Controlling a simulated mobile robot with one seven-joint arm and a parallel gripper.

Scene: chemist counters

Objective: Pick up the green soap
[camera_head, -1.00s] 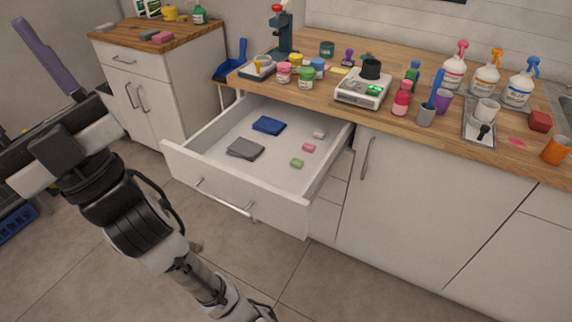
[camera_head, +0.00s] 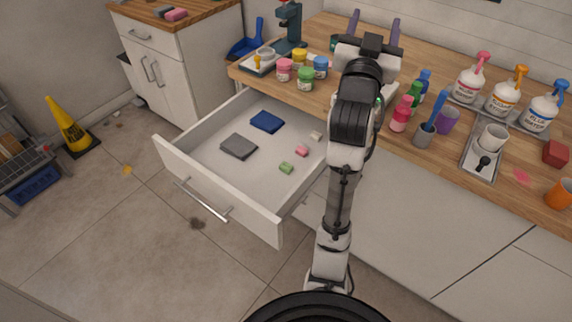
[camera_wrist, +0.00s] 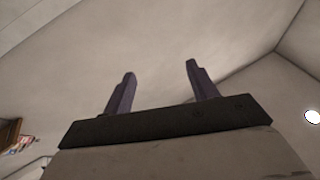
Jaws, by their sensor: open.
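The green soap (camera_head: 286,168) is a small green block lying on the floor of the open drawer (camera_head: 222,187), towards its front right. A small pink block (camera_head: 302,151) and a pale block (camera_head: 316,136) lie just behind it. My gripper (camera_head: 374,22) is raised over the back of the counter, well above and to the right of the drawer, with its two purple fingers apart and empty. In the wrist view the fingers (camera_wrist: 160,75) point at the bare ceiling and wall, and no soap shows there.
A grey cloth (camera_head: 239,147) and a blue cloth (camera_head: 267,122) lie in the drawer's left and back parts. The wooden counter (camera_head: 310,98) holds jars, bottles and a microscope (camera_head: 289,22). A yellow cone (camera_head: 68,125) stands on the floor at left.

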